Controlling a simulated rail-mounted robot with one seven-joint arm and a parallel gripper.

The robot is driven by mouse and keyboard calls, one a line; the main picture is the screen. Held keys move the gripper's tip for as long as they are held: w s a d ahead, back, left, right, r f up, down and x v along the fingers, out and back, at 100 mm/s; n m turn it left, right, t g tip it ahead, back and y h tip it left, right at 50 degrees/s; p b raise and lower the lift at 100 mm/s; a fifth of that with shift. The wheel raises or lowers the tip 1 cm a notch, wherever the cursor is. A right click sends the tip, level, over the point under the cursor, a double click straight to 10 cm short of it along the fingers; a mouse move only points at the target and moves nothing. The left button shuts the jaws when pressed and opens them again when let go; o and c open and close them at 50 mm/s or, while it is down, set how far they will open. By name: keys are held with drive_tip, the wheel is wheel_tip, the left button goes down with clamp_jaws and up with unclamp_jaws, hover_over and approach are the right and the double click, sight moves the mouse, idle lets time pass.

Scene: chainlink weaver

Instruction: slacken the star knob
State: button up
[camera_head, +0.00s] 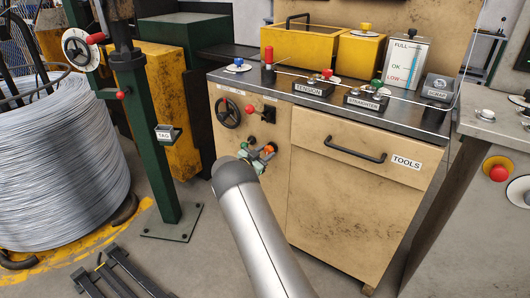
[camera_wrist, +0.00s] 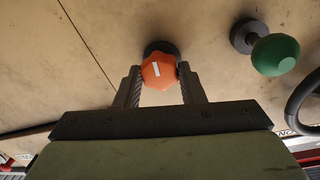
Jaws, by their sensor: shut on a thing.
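The star knob is orange with a small white mark on its face, and it shows in the wrist view (camera_wrist: 159,71) on a dark round base on the cabinet's front panel. My gripper (camera_wrist: 158,88) has one finger on each side of the orange knob and is shut on it. In the head view my gripper (camera_head: 262,152) is at the cabinet's left front, below the black handwheel. A bit of orange shows there beside the fingers, and my arm hides part of that area.
A green knob (camera_wrist: 275,54) stands right of the orange one in the wrist view, with a black handwheel (camera_wrist: 304,103) beyond it. A green post (camera_head: 160,140) and wire coil (camera_head: 62,160) stand left.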

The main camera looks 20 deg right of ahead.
drive_tip(key=n, duration=0.6)
drive_tip(key=shift+n+h+p, duration=0.3)
idle(0.5)
drive_tip(key=o, duration=1)
drive_tip(key=shift+a, duration=0.1)
drive_tip(key=p+v, duration=0.1)
drive_tip(key=v, duration=1.6)
drive_tip(key=shift+s+f+p, duration=0.2)
drive_tip(key=shift+p, duration=0.15)
